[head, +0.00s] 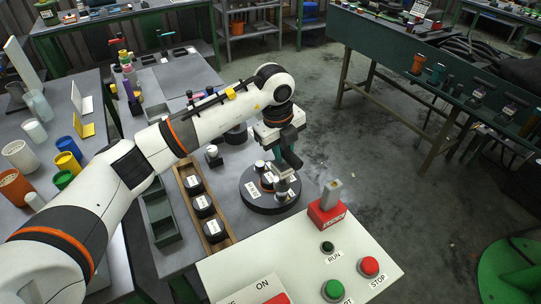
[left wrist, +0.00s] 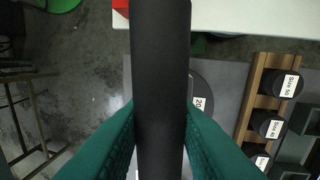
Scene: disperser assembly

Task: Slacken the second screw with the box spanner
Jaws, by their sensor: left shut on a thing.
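My left gripper (head: 288,160) is over the round dark disperser base (head: 258,202) on the table, with its arm reaching in from the left. In the left wrist view the green fingers (left wrist: 160,130) are shut on a long black cylinder, seemingly the box spanner (left wrist: 160,70). In the head view the spanner is mostly hidden by the gripper. My right gripper is not in view.
A wooden rack (head: 188,181) with several black size-labelled pieces lies left of the base, beside a green bin (head: 161,217). A white control panel (head: 299,262) with RUN and STOP buttons and a red block (head: 326,213) stands in front.

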